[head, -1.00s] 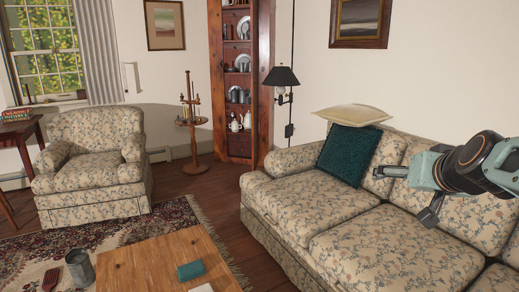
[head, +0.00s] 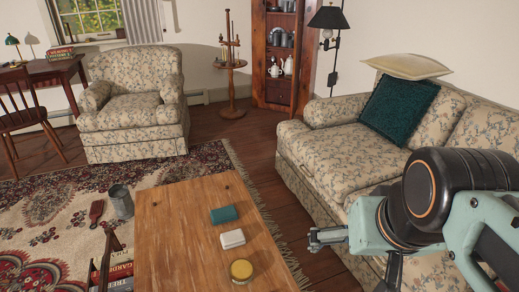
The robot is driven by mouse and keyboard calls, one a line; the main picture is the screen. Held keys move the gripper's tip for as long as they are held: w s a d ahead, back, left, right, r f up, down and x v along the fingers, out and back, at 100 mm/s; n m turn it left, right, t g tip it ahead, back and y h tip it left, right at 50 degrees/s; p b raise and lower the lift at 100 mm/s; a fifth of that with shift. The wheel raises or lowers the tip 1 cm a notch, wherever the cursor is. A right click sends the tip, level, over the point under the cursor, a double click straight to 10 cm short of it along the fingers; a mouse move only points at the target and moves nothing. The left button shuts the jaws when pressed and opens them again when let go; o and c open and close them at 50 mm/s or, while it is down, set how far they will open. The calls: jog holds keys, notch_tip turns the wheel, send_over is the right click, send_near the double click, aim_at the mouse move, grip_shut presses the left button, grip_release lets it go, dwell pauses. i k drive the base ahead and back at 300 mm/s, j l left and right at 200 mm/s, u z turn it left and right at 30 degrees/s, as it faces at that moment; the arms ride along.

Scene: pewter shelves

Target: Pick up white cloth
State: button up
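A small white block-like item (head: 232,239), which looks like the folded white cloth, lies on the wooden table (head: 175,235) in the head view. It lies between a teal item (head: 224,214) behind it and a round yellow-lidded tin (head: 242,271) in front. My gripper (head: 314,239) is to the right of the table, apart from the white item, and points left. I see nothing held in it. Its fingers show small and partly side-on, so their opening is unclear.
A floral sofa (head: 335,150) with a dark teal pillow (head: 399,109) stands at right, behind my arm. A floral armchair (head: 135,108) is at back left. A metal can (head: 120,201) and books (head: 112,272) are left of the table. Rug and floor lie open behind it.

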aim_at(235, 238)
jog(key=u, duration=1)
